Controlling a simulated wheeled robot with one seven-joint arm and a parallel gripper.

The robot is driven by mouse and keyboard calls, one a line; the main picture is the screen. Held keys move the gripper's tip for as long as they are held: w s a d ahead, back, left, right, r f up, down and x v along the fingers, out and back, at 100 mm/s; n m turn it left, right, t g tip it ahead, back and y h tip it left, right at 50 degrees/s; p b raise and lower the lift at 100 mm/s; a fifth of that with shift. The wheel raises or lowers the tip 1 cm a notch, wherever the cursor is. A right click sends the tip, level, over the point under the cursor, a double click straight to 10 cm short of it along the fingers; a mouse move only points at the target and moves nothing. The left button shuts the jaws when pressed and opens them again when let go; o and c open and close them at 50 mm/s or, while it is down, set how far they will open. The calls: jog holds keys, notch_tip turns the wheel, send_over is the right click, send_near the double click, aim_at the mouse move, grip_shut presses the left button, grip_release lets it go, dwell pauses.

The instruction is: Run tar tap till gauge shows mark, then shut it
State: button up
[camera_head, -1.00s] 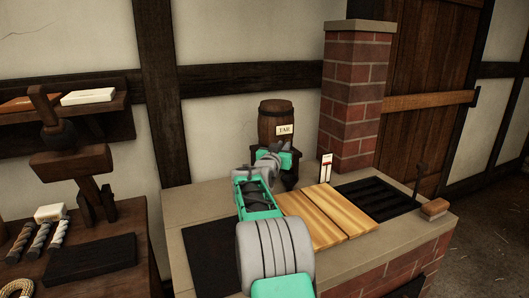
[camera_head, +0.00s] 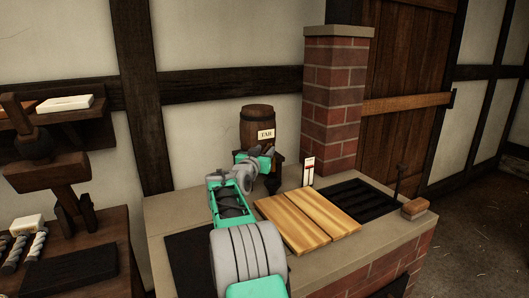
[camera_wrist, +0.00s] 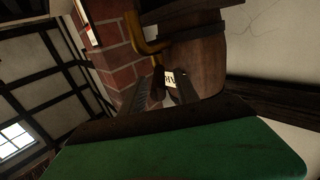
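A dark handle-like piece (camera_wrist: 158,76) hangs close to my fingertips. My gripper (camera_wrist: 161,90) points at the barrel; its fingers are apart, with part of the label showing between them. I cannot tell whether they touch the tap. The gauge (camera_head: 309,172) is a white upright card with a red mark, right of the barrel; its reading is too small to tell.
A wooden slatted board (camera_head: 307,218) and a black grate (camera_head: 352,199) lie on the bench top. A brush-like block (camera_head: 414,209) sits at its right corner. A brick pillar (camera_head: 336,100) rises behind. A workbench with rope pieces (camera_head: 28,247) stands at left.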

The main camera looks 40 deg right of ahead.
jog(key=v, duration=0.7)
jog(key=shift+s+a+b, duration=0.25)
jog(key=shift+a+b, duration=0.1)
jog(key=shift+b, duration=0.05)
